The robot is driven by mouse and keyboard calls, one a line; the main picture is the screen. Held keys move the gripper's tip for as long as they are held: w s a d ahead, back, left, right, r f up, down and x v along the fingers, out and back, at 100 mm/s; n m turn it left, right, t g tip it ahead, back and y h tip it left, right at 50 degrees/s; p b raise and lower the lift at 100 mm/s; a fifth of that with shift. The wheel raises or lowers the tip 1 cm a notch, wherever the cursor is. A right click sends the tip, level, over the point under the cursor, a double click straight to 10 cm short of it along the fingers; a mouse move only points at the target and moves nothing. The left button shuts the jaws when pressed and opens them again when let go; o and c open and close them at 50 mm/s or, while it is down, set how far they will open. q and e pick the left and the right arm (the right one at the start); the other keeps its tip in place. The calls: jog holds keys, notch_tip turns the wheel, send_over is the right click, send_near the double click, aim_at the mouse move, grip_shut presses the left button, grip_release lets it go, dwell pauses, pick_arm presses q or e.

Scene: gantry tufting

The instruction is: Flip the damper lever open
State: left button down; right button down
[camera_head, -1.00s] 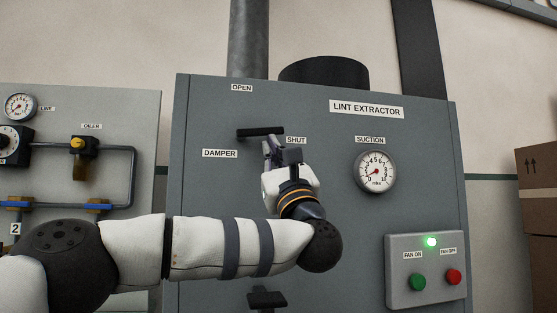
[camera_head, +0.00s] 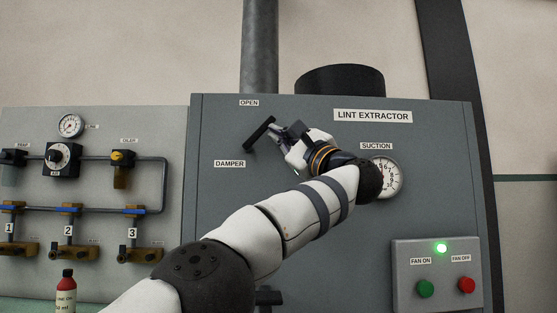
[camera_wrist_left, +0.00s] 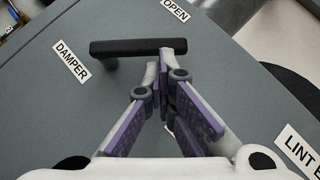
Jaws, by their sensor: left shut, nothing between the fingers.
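The damper lever (camera_head: 257,136) is a black bar on the grey lint extractor panel, tilted with its upper end to the right, between horizontal and upright. It also shows in the left wrist view (camera_wrist_left: 120,47). The OPEN label (camera_head: 249,103) is above it and the DAMPER label (camera_head: 229,164) is at its lower left. The SHUT label is hidden behind my arm. My left gripper (camera_head: 275,131) is shut and empty, its fingertips at the right side of the lever near its free end. In the wrist view the fingertips (camera_wrist_left: 162,66) appear to touch the bar; exact contact is hard to tell.
The suction gauge (camera_head: 391,178) is partly covered by my left wrist. A switch box (camera_head: 437,270) with a lit green lamp is at lower right.

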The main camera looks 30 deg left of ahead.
aim_at(267, 121)
pick_arm(q)
jog(key=shift+s+a+r+p, duration=0.25)
jog(key=shift+a+r, duration=0.2)
jog(key=shift+r, duration=0.35)
jog(key=shift+s+a+r+p, duration=0.2)
jog(key=shift+a+r, duration=0.2)
jog(key=shift+r, duration=0.4)
pick_arm(e)
jog(key=shift+w+d+r, duration=0.1)
jog(key=shift+w+r, duration=0.4)
jog(key=shift+r, duration=0.05)
pick_arm(q)
jog(key=shift+s+a+r, duration=0.1)
jog(key=shift+a+r, duration=0.05)
jog(key=shift+r, duration=0.05)
dwell(1.9)
